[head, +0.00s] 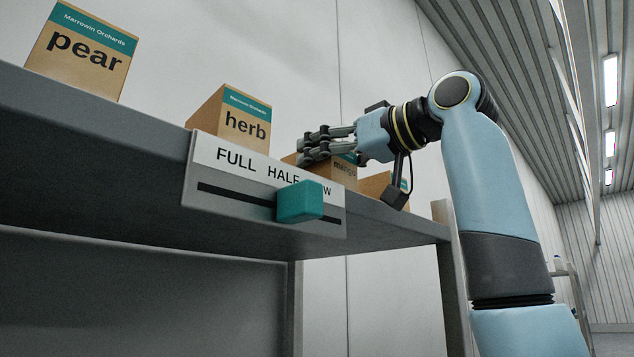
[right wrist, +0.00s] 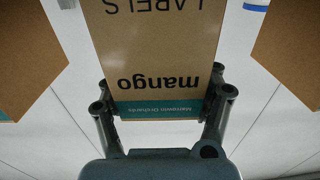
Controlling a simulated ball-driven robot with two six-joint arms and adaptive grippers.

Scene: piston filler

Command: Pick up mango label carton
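The mango label carton (head: 338,174) is a brown box with a teal band, standing on the grey shelf behind the FULL/HALF plate, partly hidden by it. In the right wrist view, its face with "mango" and "LABELS" (right wrist: 160,55) appears upside down. My right gripper (head: 312,145) is at the top of this carton. Its two fingers are spread wide, one at either side of the carton's teal end. Whether they touch the sides is hard to tell. My left gripper is not in view.
A herb carton (head: 238,120) stands just left of the mango carton, and a pear carton (head: 80,50) farther left. Another brown carton (head: 374,184) is close on the right. A teal slider (head: 300,201) sits on the plate (head: 230,185) at the shelf's front edge.

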